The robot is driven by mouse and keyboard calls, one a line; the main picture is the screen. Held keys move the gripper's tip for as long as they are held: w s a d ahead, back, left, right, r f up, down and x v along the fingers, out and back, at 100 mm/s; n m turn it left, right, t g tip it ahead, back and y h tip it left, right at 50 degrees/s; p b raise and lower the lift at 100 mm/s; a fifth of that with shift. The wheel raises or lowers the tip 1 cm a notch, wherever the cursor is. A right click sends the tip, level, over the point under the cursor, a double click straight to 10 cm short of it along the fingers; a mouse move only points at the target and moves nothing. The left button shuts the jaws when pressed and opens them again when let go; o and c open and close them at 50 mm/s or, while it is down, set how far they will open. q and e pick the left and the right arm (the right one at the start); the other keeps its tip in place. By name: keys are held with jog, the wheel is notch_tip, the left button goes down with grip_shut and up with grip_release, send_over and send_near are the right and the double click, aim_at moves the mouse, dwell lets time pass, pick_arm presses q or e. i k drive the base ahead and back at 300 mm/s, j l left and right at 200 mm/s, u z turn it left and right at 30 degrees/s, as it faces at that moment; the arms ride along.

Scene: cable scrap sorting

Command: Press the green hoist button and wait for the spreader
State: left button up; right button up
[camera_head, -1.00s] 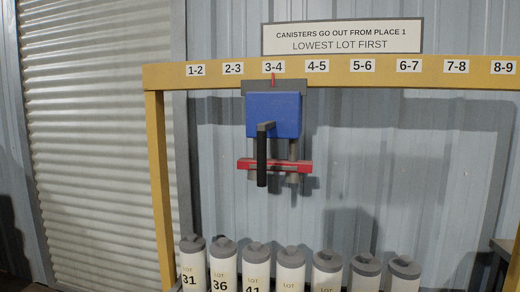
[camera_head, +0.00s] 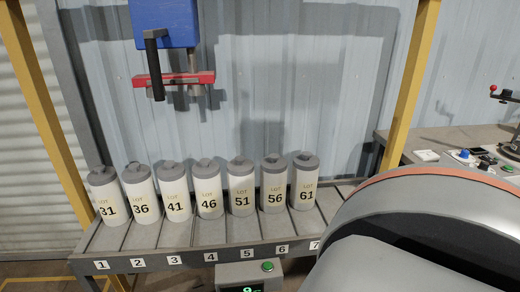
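A green button (camera_head: 268,266) sits on top of a grey box (camera_head: 236,272) at the front of the canister rack. The box has a display with green characters, cut off by the bottom edge. The blue hoist body (camera_head: 165,24) hangs at upper left, its top out of view. Below it hangs the red spreader (camera_head: 190,78), with a black handle (camera_head: 154,65) in front. The spreader holds no canister and hangs clear above the row. Neither gripper shows.
Several white canisters with grey lids, lots 31 (camera_head: 104,195) to 61 (camera_head: 304,182), stand upright on the grey rack (camera_head: 225,256). A large grey curved part of mine covers the lower right. A bench (camera_head: 420,140) with controls stands at right.

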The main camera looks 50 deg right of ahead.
aim_at(268, 265)
jog(key=z, duration=1.55)
